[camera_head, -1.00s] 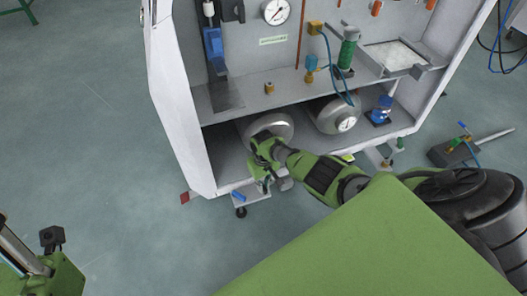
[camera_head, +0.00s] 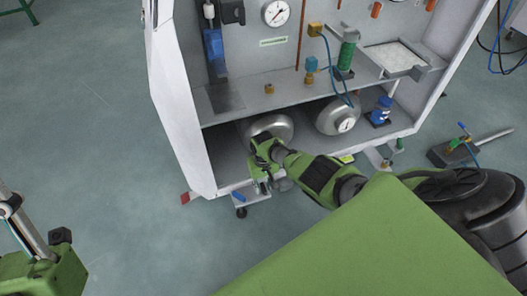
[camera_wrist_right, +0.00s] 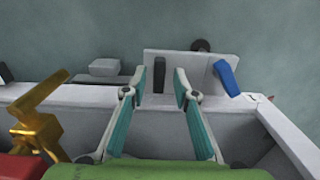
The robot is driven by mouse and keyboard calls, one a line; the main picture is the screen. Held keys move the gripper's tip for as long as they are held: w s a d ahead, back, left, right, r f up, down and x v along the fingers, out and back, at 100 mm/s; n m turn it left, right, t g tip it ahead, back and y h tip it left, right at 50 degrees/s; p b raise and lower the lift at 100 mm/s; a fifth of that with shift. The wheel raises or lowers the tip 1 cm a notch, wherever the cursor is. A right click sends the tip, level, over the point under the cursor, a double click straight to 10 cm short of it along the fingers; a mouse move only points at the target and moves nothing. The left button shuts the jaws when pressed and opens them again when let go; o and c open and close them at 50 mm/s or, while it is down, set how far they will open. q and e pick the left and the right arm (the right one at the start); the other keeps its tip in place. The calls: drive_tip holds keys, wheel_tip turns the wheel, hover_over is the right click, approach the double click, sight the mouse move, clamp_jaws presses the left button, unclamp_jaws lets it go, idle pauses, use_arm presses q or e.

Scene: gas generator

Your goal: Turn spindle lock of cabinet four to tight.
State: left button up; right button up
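The white cabinet (camera_head: 185,125) stands open in the head view, with its lower front edge toward me. A small blue lever (camera_head: 238,196) sits on a grey bracket at its lower left front, apparently the spindle lock. In the right wrist view the blue lever (camera_wrist_right: 226,78) is tilted on a pale plate (camera_wrist_right: 190,66), to the right of my fingertips and apart from them. My right gripper (camera_head: 262,186) is just right of the lever in the head view.
Two silver cylinders (camera_head: 335,112) lie on the cabinet's lower shelf. A brass fitting (camera_wrist_right: 36,122) stands at the left of the wrist view. A red block (camera_head: 185,198) is on the floor by the cabinet's left corner.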

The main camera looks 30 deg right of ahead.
sight(263, 188)
drive_tip(key=shift+r, duration=0.15)
drive_tip(key=shift+w+r, duration=0.1)
drive_tip(key=shift+r, duration=0.5)
wheel_tip(263, 188, up, 10)
drive_tip(key=shift+r, duration=0.25)
idle(0.5)
